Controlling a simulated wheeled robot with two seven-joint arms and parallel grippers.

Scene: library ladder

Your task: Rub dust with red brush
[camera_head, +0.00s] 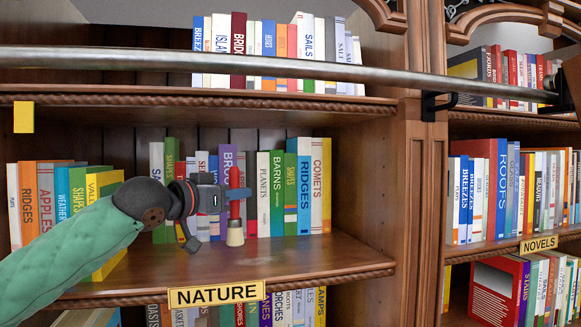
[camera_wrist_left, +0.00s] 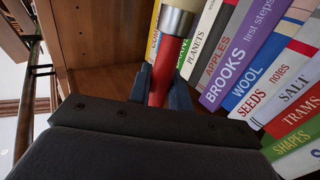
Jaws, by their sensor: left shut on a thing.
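The red brush (camera_head: 235,211) is upright in my left gripper (camera_head: 237,194), with its pale bristle end down. The bristles are just above or touching the wooden shelf (camera_head: 300,262) over the NATURE label; I cannot tell which. In the left wrist view, the red handle (camera_wrist_left: 160,86) is between the two dark fingers of my left gripper (camera_wrist_left: 165,88), and the metal collar and pale end point away. No dust is clearly visible on the shelf. My right gripper is out of view.
A row of books (camera_head: 277,190) stands behind the brush, with more books (camera_head: 40,195) at the left. A metal rail (camera_head: 290,68) crosses in front of the upper shelf. A wooden post (camera_head: 415,180) bounds the bay at the right. The shelf front right of the brush is bare.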

